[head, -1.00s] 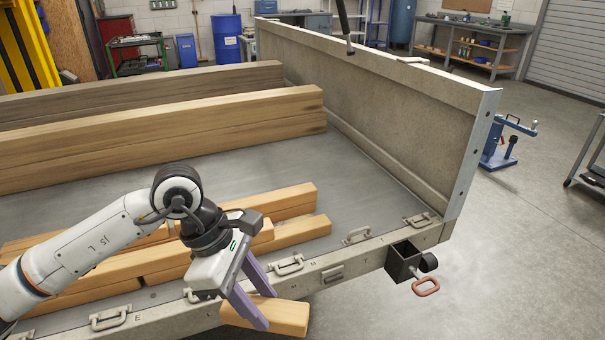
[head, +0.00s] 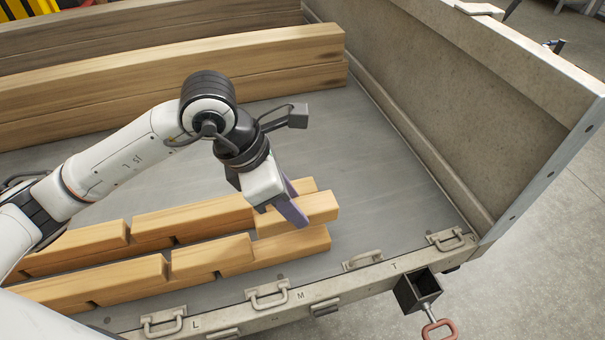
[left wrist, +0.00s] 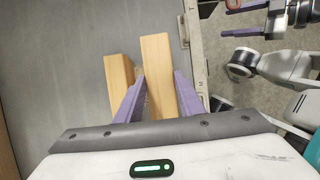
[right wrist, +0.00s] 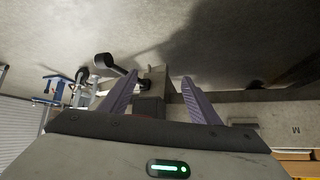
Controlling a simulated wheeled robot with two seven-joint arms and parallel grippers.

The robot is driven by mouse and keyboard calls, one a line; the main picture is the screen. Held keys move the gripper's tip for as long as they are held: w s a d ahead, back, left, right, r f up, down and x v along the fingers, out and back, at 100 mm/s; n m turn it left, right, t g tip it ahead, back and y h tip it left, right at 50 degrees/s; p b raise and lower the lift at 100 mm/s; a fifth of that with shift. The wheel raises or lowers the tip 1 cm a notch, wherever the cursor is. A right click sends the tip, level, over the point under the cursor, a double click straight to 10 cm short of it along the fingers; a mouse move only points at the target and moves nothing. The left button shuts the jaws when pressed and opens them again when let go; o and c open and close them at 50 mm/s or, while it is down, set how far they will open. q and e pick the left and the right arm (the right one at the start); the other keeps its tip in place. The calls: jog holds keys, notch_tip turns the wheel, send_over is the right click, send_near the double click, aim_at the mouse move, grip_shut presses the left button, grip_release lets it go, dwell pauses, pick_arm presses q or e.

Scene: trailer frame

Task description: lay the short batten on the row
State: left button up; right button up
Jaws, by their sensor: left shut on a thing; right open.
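My left gripper (head: 290,203) is shut on a short batten (head: 318,208), a pale wooden block held roughly level. It is above the right end of the front row (head: 75,290) of timber battens on the trailer bed. The block's underside appears very close to the front row's low right-end batten (head: 290,248); I cannot tell whether they touch. In the left wrist view the block (left wrist: 158,75) lies between the fingers (left wrist: 155,97), with another batten (left wrist: 118,75) to its left.
A back row of battens (head: 75,245) runs behind the front row. Large beams (head: 90,95) lie farther back. The tall end panel (head: 440,90) stands at the right. The front rail has handles (head: 268,295) and a clamp-like fitting (head: 418,290). Bare bed (head: 380,160) lies right of the rows.

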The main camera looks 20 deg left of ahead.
aim_at(292, 225)
pick_arm(q)
jog(key=shift+s+f, duration=0.15)
jog(key=shift+f, duration=0.05)
jog(key=shift+s+f+b, duration=0.1)
jog(key=shift+f+b, duration=0.35)
jog(key=shift+f, duration=0.05)
jog(key=shift+f+b, duration=0.75)
jog(key=shift+f, duration=0.55)
notch_tip(292, 225, down, 2)
jog(key=shift+b, duration=0.55)
jog(key=shift+f+b, duration=0.35)
jog(key=shift+b, duration=0.2)
pick_arm(e)
jog(key=f, duration=0.2)
jog(key=a+f, duration=0.1)
jog(key=shift+s+f, duration=0.1)
jog(key=shift+s, duration=0.15)
pick_arm(q)
jog(key=o, duration=1.1)
jog(key=shift+o, duration=0.5)
pick_arm(e)
jog(key=shift+s+d, duration=0.1)
